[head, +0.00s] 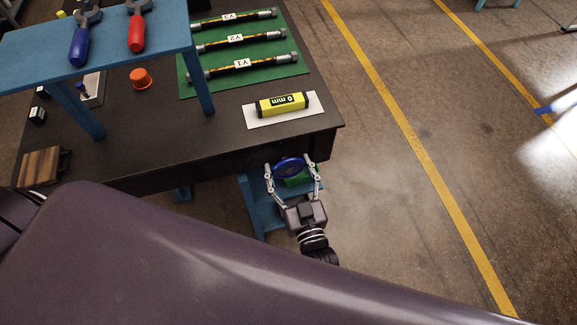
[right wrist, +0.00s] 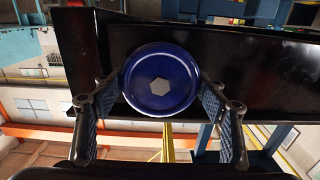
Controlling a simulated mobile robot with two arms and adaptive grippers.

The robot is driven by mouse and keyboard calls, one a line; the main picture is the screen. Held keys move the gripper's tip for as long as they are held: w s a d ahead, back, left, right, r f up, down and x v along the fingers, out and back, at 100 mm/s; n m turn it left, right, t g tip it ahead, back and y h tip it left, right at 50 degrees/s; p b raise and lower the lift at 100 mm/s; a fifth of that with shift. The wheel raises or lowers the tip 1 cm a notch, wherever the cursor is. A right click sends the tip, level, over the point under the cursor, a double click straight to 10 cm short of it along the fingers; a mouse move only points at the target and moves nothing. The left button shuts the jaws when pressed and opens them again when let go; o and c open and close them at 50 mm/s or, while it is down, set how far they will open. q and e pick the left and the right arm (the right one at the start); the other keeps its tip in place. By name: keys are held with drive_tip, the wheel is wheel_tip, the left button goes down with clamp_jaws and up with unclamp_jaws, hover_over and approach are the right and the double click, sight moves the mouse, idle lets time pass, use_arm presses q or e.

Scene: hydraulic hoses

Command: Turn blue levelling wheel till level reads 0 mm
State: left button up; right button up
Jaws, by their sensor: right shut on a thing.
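The blue levelling wheel (head: 289,167) is under the front edge of the black table, near its right corner. In the right wrist view the wheel (right wrist: 160,83) is face-on, round, with a grey hexagon at its centre. My right gripper (head: 294,172) is shut on the wheel, one finger on each side; its fingers (right wrist: 163,110) also show in the right wrist view. The yellow level (head: 283,105) lies on a white plate (head: 256,118) on the table above the wheel. Its label reads "0 mm". My left gripper is not in view.
Labelled hoses (head: 237,64) lie on a green mat (head: 293,69). A blue shelf (head: 35,57) holds a blue-handled tool (head: 80,46) and a red-handled tool (head: 136,33). An orange cap (head: 140,78) sits on the black table (head: 180,135). A green object (head: 299,180) is behind the right gripper. Floor on the right is clear.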

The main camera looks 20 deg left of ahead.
drive_tip(key=o, duration=1.2)
drive_tip(key=shift+s, duration=0.1)
drive_tip(key=v, duration=1.2)
drive_tip(key=s+d+f+g+h, duration=0.2)
drive_tip(key=d+f, duration=0.3)
drive_tip(key=f, duration=0.4)
drive_tip(key=s+d+f+m+g+h, duration=0.15)
drive_tip(key=d+f, duration=0.25)
drive_tip(key=f, duration=0.5)
drive_tip(key=s+d+f+g+h, duration=0.25)
drive_tip(key=d+f, duration=0.25)
drive_tip(key=f, duration=0.4)
drive_tip(key=s+d+f+m+g+h, duration=0.1)
drive_tip(key=s+d+f+g, duration=0.1)
drive_tip(key=s+d+f, duration=0.3)
drive_tip(key=s+d+f+m+g+h, duration=0.1)
drive_tip(key=s+d+f+g, duration=0.2)
drive_tip(key=s, duration=0.6)
drive_tip(key=s+d+f+m+g+h, duration=0.1)
drive_tip(key=s+d+f+g+h, duration=0.1)
drive_tip(key=s+d+f, duration=0.4)
drive_tip(key=shift+s+d+f+g, duration=0.15)
drive_tip(key=shift+s+d+g, duration=0.1)
drive_tip(key=shift+d, duration=0.3)
drive_tip(key=shift+s+d+f+g, duration=0.15)
drive_tip(key=shift+d+f+g, duration=0.1)
drive_tip(key=shift+d, duration=0.3)
